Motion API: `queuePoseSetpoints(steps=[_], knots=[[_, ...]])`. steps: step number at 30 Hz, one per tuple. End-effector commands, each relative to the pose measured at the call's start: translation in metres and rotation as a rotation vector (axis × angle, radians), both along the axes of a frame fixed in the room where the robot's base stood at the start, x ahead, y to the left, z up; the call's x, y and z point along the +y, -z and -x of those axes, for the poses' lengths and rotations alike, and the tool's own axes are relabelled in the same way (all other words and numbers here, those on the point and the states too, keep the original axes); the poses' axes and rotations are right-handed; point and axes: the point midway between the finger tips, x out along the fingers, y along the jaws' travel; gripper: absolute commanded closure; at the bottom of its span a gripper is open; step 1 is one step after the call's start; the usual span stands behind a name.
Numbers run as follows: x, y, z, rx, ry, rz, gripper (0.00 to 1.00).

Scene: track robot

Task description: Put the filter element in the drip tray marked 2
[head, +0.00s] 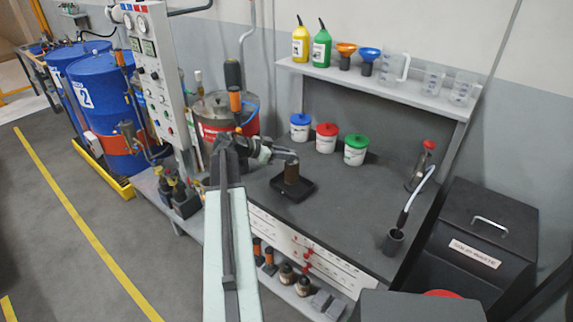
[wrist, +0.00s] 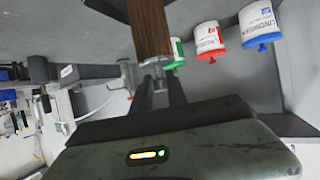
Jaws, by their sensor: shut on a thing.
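The filter element, a brown ribbed cylinder (head: 291,173), stands upright in or just above a small black drip tray (head: 304,191) on the grey bench top. I cannot tell whether its base touches the tray floor, and no number on this tray is readable. My gripper (head: 287,156) is shut on the upper end of the filter element. In the wrist view the brown cylinder (wrist: 150,32) sits between the fingertips of my gripper (wrist: 153,66).
Blue (head: 300,127), red (head: 326,138) and green-lidded (head: 355,150) tubs stand behind the tray. A steel drum (head: 215,112) is at the left. The bench right of the tray is clear.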

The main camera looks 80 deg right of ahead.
Motion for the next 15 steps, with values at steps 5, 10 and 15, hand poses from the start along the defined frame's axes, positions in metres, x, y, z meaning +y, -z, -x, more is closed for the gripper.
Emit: queuePoseSetpoints(steps=[5,10,15], knots=[[0.001,0.036,-0.001,0.000,0.000,0.000,1.00],[0.001,0.031,-0.001,-0.001,0.000,-0.001,1.00],[0.001,0.036,0.000,-0.001,0.000,-0.001,1.00]])
